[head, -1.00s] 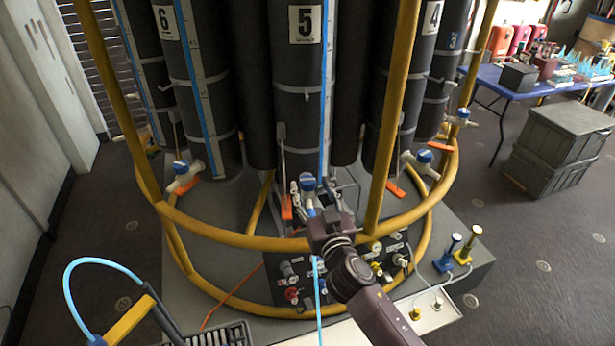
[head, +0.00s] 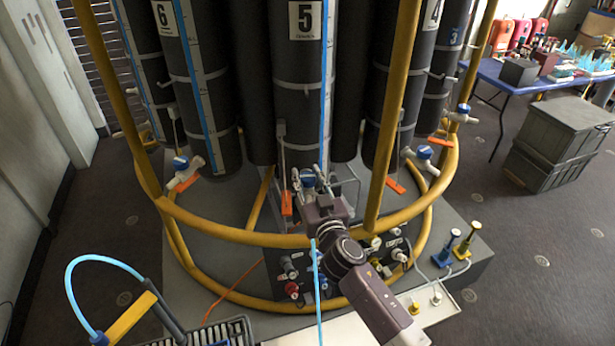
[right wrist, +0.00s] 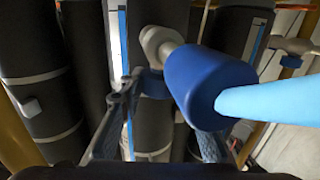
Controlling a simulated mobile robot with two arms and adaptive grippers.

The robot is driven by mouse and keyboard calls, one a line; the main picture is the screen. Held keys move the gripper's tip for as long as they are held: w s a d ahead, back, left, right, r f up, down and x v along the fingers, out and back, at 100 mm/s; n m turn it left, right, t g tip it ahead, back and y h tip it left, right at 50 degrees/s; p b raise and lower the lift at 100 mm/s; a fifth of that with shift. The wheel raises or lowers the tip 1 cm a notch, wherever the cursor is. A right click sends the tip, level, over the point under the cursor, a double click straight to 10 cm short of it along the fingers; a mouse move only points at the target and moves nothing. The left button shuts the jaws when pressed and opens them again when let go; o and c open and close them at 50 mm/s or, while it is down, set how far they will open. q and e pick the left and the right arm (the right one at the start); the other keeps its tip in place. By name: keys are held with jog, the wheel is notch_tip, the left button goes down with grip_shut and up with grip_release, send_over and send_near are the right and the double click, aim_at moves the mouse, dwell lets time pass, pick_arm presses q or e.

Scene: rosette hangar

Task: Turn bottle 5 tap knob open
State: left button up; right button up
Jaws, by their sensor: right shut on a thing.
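Bottle 5 (head: 303,75) is a tall black cylinder with a white "5" label. Its tap has a blue knob (head: 307,177) at the bottle's base; the knob also shows, dark blue and partly hidden, in the right wrist view (right wrist: 153,84). My right gripper (head: 311,176) reaches in over the yellow rail with its fingers on either side of the knob, shut on it. In the right wrist view a larger blue fitting (right wrist: 205,85) with a light blue hose (right wrist: 270,97) partly covers the right finger. My left gripper is not in view.
The yellow rail (head: 235,236) curves around the bottles, with a post (head: 393,110) right of bottle 5. A dark valve panel (head: 290,268) sits below the rail. Neighbouring taps (head: 183,170) (head: 422,158) stand to either side. Dark crates (head: 555,145) lie far right.

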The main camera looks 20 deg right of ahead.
jog(key=shift+y, duration=0.3)
jog(key=n+y+p, duration=0.2)
jog(key=y, duration=0.1)
jog(key=shift+d+r+n, duration=0.15)
jog(key=shift+n, duration=0.15)
jog(key=n+g+y+p, duration=0.1)
jog(key=y, duration=0.2)
jog(key=shift+n, duration=0.4)
jog(key=shift+n+g+y, duration=0.3)
jog(key=shift+n+y, duration=0.1)
jog(key=shift+y, duration=0.3)
jog(key=n+g+y, duration=0.1)
jog(key=n+y+b, duration=0.1)
jog(key=y, duration=0.1)
jog(key=shift+f+n+g, duration=0.3)
jog(key=shift+g, duration=0.1)
jog(key=n+g+y+b, duration=0.1)
jog(key=g+y+b, duration=0.1)
jog(key=shift+n+y, duration=0.3)
jog(key=shift+n, duration=0.1)
jog(key=shift+r+n+g+y+b, duration=0.15)
jog(key=shift+n+g+y+b, duration=0.45)
jog(key=shift+g+b, duration=0.25)
